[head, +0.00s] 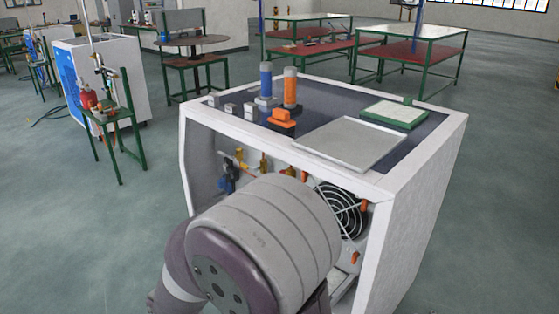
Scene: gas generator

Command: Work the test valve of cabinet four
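A white cabinet (413,194) with a dark blue recessed top stands right in front of me with its front open. I see no number on it, so I cannot tell if it is cabinet four. Inside the front, small valves and fittings sit on a pipe row: one with a blue part (228,178) at the left, one with a yellow part (263,166), and an orange part (304,175). I cannot tell which is the test valve. A thick grey link of my arm covers the lower front. Neither gripper shows.
The cabinet top holds a blue cylinder (266,82), an orange cylinder (290,88), a grey plate (350,143) and a green-framed panel (394,114). A black fan (343,210) sits inside right. A small green table (117,125) stands left; floor is free between.

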